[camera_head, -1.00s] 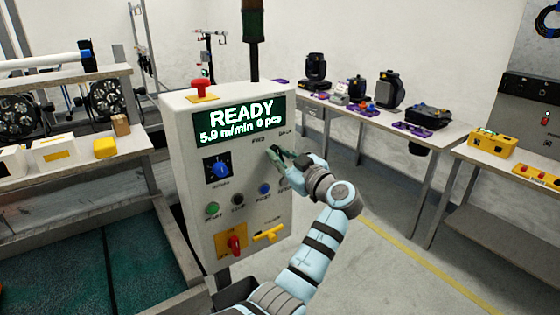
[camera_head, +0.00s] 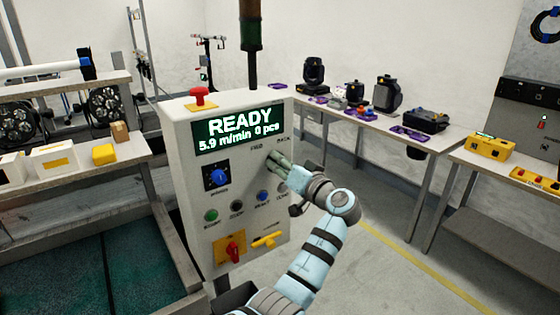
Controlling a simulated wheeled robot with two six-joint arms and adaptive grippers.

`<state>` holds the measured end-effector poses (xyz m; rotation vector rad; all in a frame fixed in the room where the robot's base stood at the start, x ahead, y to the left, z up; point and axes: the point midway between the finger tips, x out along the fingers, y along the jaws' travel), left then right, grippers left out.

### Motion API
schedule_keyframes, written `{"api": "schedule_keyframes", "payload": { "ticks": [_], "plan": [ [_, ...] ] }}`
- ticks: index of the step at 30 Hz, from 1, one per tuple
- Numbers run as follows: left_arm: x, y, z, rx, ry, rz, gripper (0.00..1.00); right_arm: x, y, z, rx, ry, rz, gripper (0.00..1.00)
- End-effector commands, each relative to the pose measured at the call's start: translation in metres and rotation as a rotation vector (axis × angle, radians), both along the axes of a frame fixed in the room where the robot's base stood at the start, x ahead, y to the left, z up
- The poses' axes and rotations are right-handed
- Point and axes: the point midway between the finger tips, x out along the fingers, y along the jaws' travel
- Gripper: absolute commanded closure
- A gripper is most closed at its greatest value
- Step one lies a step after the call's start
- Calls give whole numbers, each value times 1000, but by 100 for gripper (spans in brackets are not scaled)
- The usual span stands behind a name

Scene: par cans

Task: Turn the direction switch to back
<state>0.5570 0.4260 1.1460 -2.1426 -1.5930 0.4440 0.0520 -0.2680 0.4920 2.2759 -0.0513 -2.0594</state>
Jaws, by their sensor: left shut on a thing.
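The white control box (camera_head: 182,150) stands in the middle of the head view. Its display (camera_head: 240,128) reads READY, 5.9 m/min, 0 pcs. The labels FWD and BACK sit below the display at its right.
The panel also bears a blue knob (camera_head: 217,177), a green button (camera_head: 211,215), a blue button (camera_head: 262,196), a red rotary switch (camera_head: 233,250) and a yellow handle (camera_head: 268,240). A red stop button (camera_head: 198,96) sits on top. Tables with equipment stand behind.

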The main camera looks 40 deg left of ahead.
Motion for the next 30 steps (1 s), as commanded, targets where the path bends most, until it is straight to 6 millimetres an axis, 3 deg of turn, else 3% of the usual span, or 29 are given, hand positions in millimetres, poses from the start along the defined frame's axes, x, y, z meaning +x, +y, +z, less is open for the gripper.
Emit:
{"api": "schedule_keyframes", "payload": {
  "ticks": [10,26,27,30],
  "plan": [
    [0,-1,-4,35,147,1,100,0,0,8,0,0,0,60],
    [0,-1,-5,43,170,0,100,0,0,8,0,0,0,60],
    [0,-1,-5,43,170,0,79,0,0,8,0,0,0,60],
    [1,-1,-4,45,168,0,65,0,0,8,-1,0,0,60]
  ]
}}
